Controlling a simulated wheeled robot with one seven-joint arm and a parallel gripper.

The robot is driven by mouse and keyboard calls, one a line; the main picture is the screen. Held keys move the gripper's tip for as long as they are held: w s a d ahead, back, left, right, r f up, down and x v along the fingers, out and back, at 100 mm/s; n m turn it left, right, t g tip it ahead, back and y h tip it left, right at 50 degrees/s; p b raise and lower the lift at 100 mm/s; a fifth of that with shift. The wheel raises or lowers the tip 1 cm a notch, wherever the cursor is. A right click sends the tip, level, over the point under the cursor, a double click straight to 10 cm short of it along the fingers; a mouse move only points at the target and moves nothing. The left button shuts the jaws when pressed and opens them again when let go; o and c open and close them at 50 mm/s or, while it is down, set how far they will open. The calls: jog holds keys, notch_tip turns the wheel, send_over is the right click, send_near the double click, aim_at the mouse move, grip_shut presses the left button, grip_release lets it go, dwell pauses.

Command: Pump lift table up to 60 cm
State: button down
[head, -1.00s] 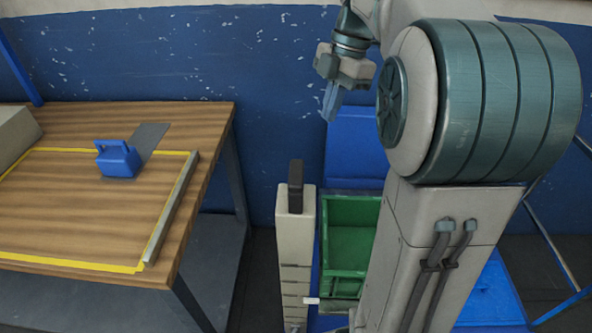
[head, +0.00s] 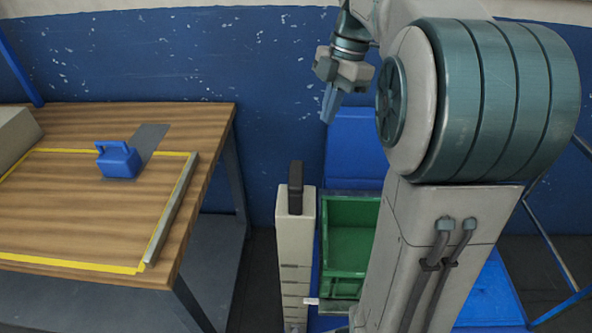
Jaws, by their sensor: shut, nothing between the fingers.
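The blue lift table (head: 492,298) stands low behind my arm, and much of it is hidden by the arm. A green crate (head: 350,240) sits on it, and only its left part shows. A beige upright post (head: 294,250) with dark cross lines and a black top piece (head: 296,187) stands at the table's left edge. A small white piece (head: 311,301) sticks out beside the post's lower part. I cannot make out any numbers on it. No pump lever can be made out. My gripper (head: 328,108) is shut and empty, pointing down, high in front of the blue wall and apart from the table.
A wooden workbench (head: 90,220) with a yellow taped outline and a metal bar (head: 170,208) fills the left. A blue block with a handle (head: 118,160) stands on it. A blue panel (head: 352,150) rises behind the crate. Dark floor shows between bench and post.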

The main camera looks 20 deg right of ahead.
aim_at(299, 172)
jog(key=a+f+p, duration=0.1)
jog(key=p, duration=0.4)
jog(key=s+a+f+p, duration=0.1)
jog(key=a+p, duration=0.1)
jog(key=p, duration=0.3)
jog(key=a+p, duration=0.1)
jog(key=p, duration=0.4)
jog(key=shift+s+a+f, duration=0.2)
jog(key=shift+s+f, duration=0.05)
jog(key=shift+f, duration=0.15)
jog(key=shift+b+x, duration=1.55)
jog(key=shift+x, duration=1.9)
jog(key=shift+f, duration=0.1)
